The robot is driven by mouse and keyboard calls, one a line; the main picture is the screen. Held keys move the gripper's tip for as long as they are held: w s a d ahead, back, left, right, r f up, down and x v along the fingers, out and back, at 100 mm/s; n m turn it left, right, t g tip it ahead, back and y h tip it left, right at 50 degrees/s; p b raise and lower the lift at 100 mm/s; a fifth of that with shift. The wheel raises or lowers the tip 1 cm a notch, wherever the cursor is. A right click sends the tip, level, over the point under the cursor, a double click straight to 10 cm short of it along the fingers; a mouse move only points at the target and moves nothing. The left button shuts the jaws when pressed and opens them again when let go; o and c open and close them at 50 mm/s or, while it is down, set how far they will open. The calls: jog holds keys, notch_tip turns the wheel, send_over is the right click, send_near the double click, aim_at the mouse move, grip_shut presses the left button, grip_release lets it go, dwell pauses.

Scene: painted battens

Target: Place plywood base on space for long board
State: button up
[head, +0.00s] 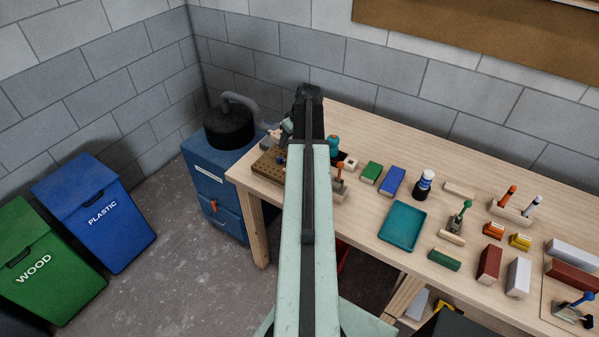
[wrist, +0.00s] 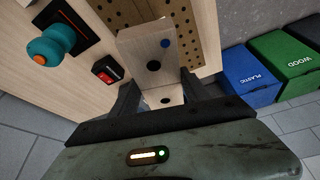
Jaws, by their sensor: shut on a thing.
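My gripper (wrist: 160,84) is shut on a light wooden piece, which I take to be the plywood base (wrist: 140,44). The piece has a dark round hole and a blue dot, and a lower part with another hole shows between the fingers. My gripper is over the left end of the workbench (head: 360,128), beside a brown board with rows of holes (head: 262,166), which also shows in the wrist view (wrist: 182,14). In the head view my arm hides much of this area. I cannot tell which spot is the space for the long board.
A teal knob (wrist: 50,46) and a red switch (wrist: 108,76) are near my gripper. A teal tray (head: 402,226), coloured blocks and clamps stand further right. A blue cabinet (head: 215,190) with a black drum stands left of the bench, and bins (head: 95,215) beyond it.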

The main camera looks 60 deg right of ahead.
jog(key=s+n, duration=0.1)
jog(key=s, duration=0.2)
jog(key=s+a+n+y, duration=0.1)
jog(key=s, duration=0.1)
jog(key=shift+f+n, duration=0.2)
jog(key=shift+n, duration=0.1)
notch_tip(320, 180, down, 10)
jog(key=b, duration=1)
jog(key=shift+d+f+b, duration=0.1)
jog(key=shift+f+b, duration=0.15)
jog(key=shift+b, duration=0.15)
jog(key=shift+r, duration=0.25)
jog(key=shift+f, duration=0.25)
jog(key=o, duration=1.6)
jog(key=shift+r, duration=0.1)
jog(key=shift+c, duration=0.2)
jog(key=p+v, duration=1.1)
jog(key=v, duration=0.1)
jog(key=shift+p, duration=0.3)
